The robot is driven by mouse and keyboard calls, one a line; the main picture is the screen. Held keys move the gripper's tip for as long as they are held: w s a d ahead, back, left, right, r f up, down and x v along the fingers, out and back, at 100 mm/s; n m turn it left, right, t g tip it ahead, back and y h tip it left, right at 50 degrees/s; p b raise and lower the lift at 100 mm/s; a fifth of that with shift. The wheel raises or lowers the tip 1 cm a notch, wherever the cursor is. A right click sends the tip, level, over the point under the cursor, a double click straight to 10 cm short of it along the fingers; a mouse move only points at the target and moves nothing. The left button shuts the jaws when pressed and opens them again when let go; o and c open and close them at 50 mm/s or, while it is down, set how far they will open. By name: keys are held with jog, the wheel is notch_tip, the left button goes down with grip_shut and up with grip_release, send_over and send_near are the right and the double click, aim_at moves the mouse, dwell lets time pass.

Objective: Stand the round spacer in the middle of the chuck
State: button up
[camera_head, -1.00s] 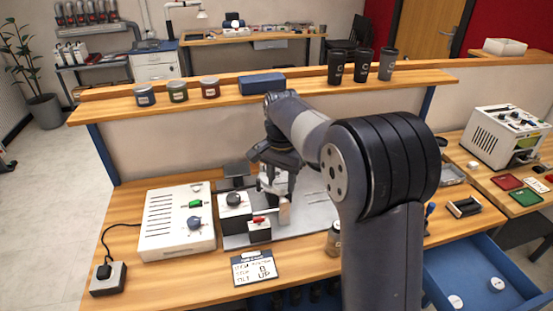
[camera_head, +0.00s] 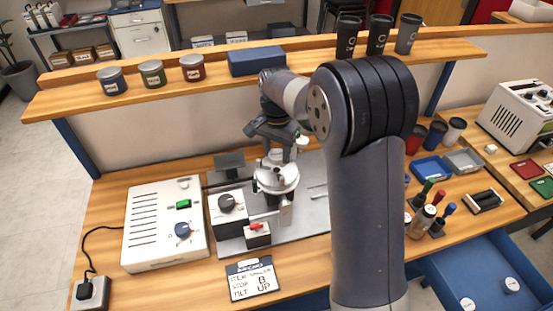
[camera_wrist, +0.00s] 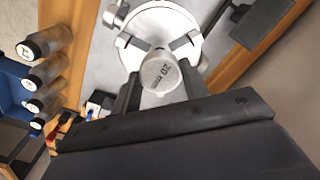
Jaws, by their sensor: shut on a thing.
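The round spacer (camera_wrist: 162,72) is a pale metal cylinder marked 20 mm on its top. In the wrist view it is in the dark fingers of my gripper (camera_wrist: 160,92), over the middle of the chuck. The chuck (camera_wrist: 190,30) is a silver disc with several jaws around the spacer. In the head view the chuck (camera_head: 276,181) is on the grey machine, with my gripper (camera_head: 278,150) just above it. My gripper is shut on the spacer. I cannot tell whether the spacer's bottom touches the chuck; its lower part is hidden.
A white control box (camera_head: 165,225) stands left of the machine, with a small display card (camera_head: 252,279) in front. A shelf with jars and black cups (camera_head: 347,37) runs behind. Bottles, trays and an open blue drawer (camera_head: 485,270) are at right.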

aim_at(277, 154)
jog(key=shift+f+p, duration=0.3)
jog(key=shift+f, duration=1.8)
jog(key=shift+f, duration=0.1)
jog(key=o, duration=0.7)
notch_tip(277, 154, up, 12)
jog(key=shift+r+b, duration=0.15)
jog(key=shift+b, duration=0.5)
